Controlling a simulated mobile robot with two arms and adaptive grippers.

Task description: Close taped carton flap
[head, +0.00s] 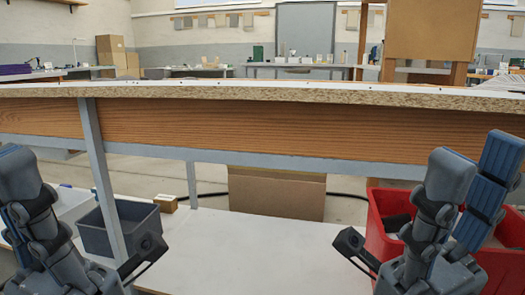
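A brown cardboard carton (275,193) stands on the floor beyond the bench's lower shelf, its top partly hidden by the bench rail. A large brown cardboard-coloured box or panel (432,30) shows at the upper right, behind the bench top. I see no tape or raised flap on either and cannot tell which is the taped carton. My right gripper (408,202) is open and empty, its jointed grey and blue fingers spread, in front of the bench at lower right. My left gripper (85,206) is also open and empty at lower left, partly cut off by the frame edge.
The wooden bench (250,121) spans the view, its top seen nearly edge-on. On its white lower shelf (250,245) are a grey bin (120,228) at left and a red bin (385,208) behind my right gripper. The shelf's middle is clear. A grey leg (101,170) stands near my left gripper.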

